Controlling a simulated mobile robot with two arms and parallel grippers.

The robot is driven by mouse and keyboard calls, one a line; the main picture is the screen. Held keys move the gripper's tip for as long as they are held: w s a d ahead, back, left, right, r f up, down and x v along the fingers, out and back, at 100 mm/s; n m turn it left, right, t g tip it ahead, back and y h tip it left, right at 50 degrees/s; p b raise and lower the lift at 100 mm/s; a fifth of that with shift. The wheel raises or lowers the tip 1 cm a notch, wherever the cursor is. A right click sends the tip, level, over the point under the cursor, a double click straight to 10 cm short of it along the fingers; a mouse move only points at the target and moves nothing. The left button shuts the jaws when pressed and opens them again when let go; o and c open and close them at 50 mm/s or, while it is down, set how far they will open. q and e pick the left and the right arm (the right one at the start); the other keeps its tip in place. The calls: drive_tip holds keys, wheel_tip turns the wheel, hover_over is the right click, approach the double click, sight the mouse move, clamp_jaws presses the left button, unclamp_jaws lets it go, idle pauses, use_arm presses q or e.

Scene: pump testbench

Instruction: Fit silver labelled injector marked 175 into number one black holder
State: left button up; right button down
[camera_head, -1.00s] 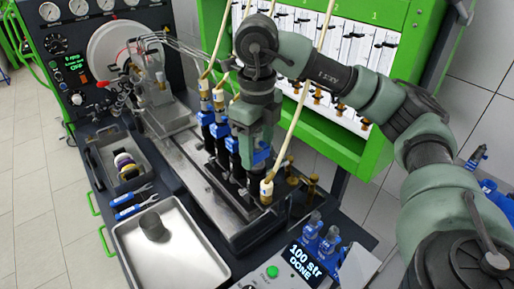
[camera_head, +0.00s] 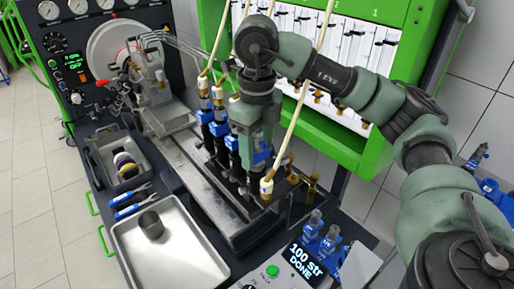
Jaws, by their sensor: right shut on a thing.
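My right gripper (camera_head: 259,150) comes down over the row of injectors on the bench. It is shut on an injector with a blue part (camera_head: 261,157), mostly hidden by the fingers. Under it stands a dark upright body, the nearest of the row; I cannot tell how deep the injector sits or which holder number this is. Other black-bodied injectors with blue bands (camera_head: 218,129) stand farther back in the row, with pale hoses on top. The label 175 is not readable. My left gripper is not in view.
A pale hose with a brass end (camera_head: 266,186) hangs close beside the right gripper. The green cabinet (camera_head: 310,125) stands behind.

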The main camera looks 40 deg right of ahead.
sight(257, 145)
drive_tip(key=shift+f, duration=0.2)
drive_tip(key=c, duration=0.9)
unclamp_jaws()
drive_tip(key=shift+o, duration=0.2)
drive_tip(key=shift+r, duration=0.1)
wheel_tip(257, 145, up, 3)
drive_tip(key=shift+r+p, duration=0.2)
drive_tip(key=shift+p, duration=1.05)
wheel_tip(257, 145, up, 8)
drive_tip(key=p, duration=0.7)
drive_tip(key=shift+f, duration=0.2)
drive_tip(key=shift+f, duration=0.1)
